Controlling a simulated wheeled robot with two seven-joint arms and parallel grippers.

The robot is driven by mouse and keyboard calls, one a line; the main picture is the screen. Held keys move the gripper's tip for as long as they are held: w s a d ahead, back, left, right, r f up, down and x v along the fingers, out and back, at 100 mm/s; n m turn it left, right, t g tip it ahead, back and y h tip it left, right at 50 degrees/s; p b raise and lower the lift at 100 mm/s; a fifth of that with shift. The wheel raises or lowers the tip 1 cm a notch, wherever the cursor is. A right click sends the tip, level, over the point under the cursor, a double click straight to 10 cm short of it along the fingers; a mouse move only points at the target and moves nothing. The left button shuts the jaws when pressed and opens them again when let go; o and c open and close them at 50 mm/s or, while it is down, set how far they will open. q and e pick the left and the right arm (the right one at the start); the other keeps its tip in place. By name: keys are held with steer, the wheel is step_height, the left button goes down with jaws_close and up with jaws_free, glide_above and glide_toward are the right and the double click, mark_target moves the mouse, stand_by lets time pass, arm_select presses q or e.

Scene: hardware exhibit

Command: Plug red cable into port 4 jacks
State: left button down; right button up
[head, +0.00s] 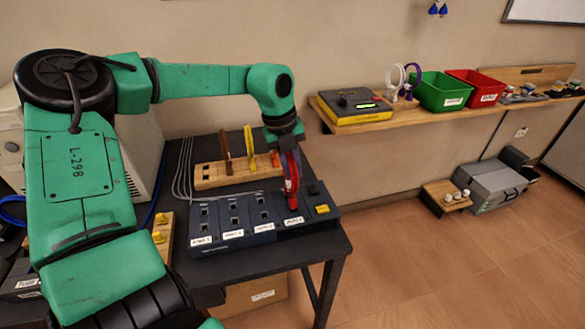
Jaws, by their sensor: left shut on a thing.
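A dark blue jack panel (236,242) lies on the black table, with several columns of square jacks and white labels along its front. Its rightmost part has a yellow button (322,209). My left gripper (288,165) points down over the right part of the panel and is shut on the red cable (292,194). The cable's lower end is at the panel surface in the rightmost jack column. The gripper hides the jacks there, so I cannot tell whether the plug is seated. My right gripper is not in view.
A wooden rack (212,173) behind the panel holds a brown cable (224,150) and a yellow cable (249,148). Grey wires lie left of it. A wall shelf (400,115) at right carries a yellow device, a green bin (441,91) and a red bin (476,88).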

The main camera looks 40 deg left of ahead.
mark_target(288, 157)
arm_select(q)
steer(key=shift+f+b, duration=0.55)
stand_by(0.8)
steer(key=shift+c, duration=0.5)
jaws_free()
stand_by(0.4)
steer(key=shift+s+a+r+p, duration=0.2)
steer(key=shift+r+p, duration=0.7)
steer(key=shift+r, duration=0.35)
steer(key=shift+s+a+r+p, duration=0.1)
steer(key=shift+s+r+p, duration=0.05)
steer(key=shift+r+p, duration=0.95)
steer(key=shift+s+a+r+p, duration=0.2)
steer(key=shift+r+p, duration=0.5)
steer(key=shift+r, duration=0.75)
steer(key=shift+f, duration=0.1)
